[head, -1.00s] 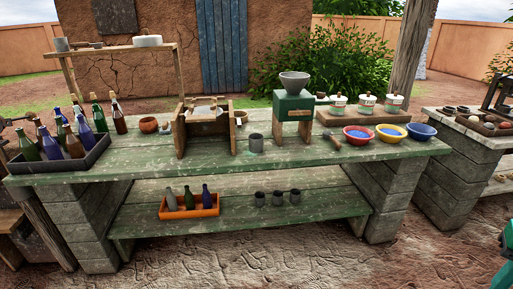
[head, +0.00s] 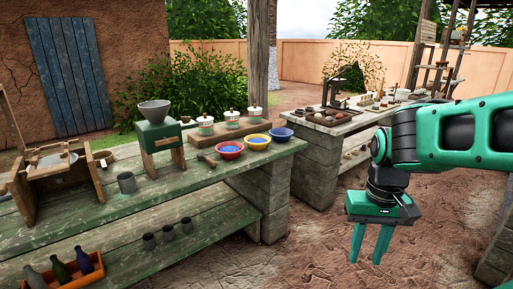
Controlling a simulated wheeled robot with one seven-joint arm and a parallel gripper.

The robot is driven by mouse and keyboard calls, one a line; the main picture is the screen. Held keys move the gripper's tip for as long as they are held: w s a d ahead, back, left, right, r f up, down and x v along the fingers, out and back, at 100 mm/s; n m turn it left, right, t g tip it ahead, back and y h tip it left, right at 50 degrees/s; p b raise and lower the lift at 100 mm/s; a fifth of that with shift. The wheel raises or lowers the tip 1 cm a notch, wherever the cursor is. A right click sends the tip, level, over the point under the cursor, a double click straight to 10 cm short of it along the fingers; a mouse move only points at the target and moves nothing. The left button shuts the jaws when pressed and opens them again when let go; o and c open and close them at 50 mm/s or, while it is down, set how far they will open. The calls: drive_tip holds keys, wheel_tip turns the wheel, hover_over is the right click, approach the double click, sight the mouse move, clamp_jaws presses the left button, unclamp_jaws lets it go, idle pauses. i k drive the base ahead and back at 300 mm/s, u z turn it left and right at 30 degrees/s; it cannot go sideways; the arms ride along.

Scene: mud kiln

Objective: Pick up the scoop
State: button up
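A small tool with a wooden handle and a dark end (head: 208,162) lies on the green table (head: 165,190), left of the red bowl; it may be the scoop, but it is too small to be sure. My gripper (head: 367,260) hangs at the right of the head view, fingers pointing down. The fingers are apart with nothing between them. It is over open ground, clear of the table and to the right of the tool.
Red (head: 230,150), yellow (head: 257,142) and blue (head: 281,134) bowls stand at the table's right end. A green grinder (head: 160,140) and a grey cup (head: 127,183) stand left of the tool. A second table (head: 335,122) is behind my arm. Bare ground lies between the tables.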

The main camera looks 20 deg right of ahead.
sight(207, 159)
drive_tip(key=z, duration=0.65)
drive_tip(key=i, duration=2)
drive_tip(key=u, duration=0.6)
